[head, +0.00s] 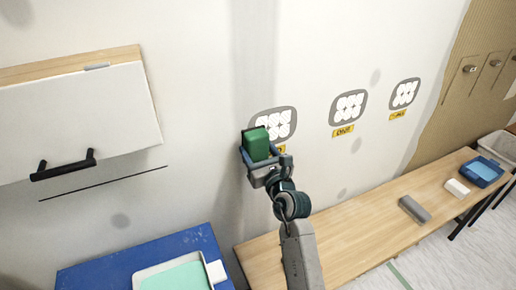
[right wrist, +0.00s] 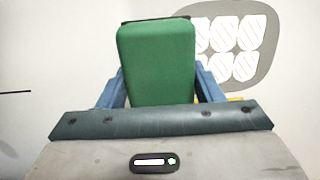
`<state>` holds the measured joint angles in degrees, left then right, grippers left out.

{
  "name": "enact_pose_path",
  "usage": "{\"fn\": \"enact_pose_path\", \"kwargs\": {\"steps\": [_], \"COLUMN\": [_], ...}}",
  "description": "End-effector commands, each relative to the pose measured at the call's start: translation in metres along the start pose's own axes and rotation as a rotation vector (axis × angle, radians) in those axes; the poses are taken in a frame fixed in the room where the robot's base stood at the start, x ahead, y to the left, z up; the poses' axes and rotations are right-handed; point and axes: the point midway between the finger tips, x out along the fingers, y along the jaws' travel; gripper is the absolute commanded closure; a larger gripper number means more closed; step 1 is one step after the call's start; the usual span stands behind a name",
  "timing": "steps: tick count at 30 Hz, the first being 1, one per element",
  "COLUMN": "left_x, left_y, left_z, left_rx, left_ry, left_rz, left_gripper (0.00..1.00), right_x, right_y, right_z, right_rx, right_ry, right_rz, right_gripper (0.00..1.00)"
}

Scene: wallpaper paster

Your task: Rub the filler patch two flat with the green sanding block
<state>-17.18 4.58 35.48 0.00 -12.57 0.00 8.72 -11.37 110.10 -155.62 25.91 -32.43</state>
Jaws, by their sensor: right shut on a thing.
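My right gripper (head: 259,152) is shut on the green sanding block (head: 255,144) and holds it up in front of the wall. In the right wrist view the block (right wrist: 156,62) sits upright between the blue fingers. Three grey filler patches with white blobs are on the wall. The block overlaps the lower left of the left patch (head: 286,114); whether it touches is unclear. That patch's yellow label is mostly hidden. The middle patch (head: 348,106) has a label that seems to read ONE. The right patch (head: 404,93) has a label too small to read. My left gripper is out of view.
A wooden bench (head: 362,232) runs below the patches, with a grey block (head: 414,209), a white block (head: 457,188) and a blue tray (head: 482,171). A white cabinet (head: 75,115) with a black handle is at left. A blue table (head: 95,277) holds a tray below.

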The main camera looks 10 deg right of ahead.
Motion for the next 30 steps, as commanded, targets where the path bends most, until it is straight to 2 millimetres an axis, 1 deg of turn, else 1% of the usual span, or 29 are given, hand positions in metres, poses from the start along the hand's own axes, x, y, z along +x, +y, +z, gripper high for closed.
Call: {"fn": "enact_pose_path", "kwargs": {"steps": [5,10,19,30], "left_x": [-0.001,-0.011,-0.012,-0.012], "left_y": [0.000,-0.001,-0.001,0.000], "left_z": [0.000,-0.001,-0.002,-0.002], "left_rx": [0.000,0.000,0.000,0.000], "left_ry": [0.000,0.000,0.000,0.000], "left_rz": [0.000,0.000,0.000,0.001], "left_gripper": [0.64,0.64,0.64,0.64], "right_x": [0.000,-0.001,0.022,0.024], "right_y": [0.000,0.000,0.000,0.000], "right_z": [0.001,0.003,-0.002,-0.003], "right_rx": [0.000,0.001,0.002,0.002], "right_ry": [0.000,0.002,0.000,0.001], "right_rz": [0.000,-0.003,-0.002,-0.002], "right_gripper": [0.64,0.64,0.64,0.64]}}
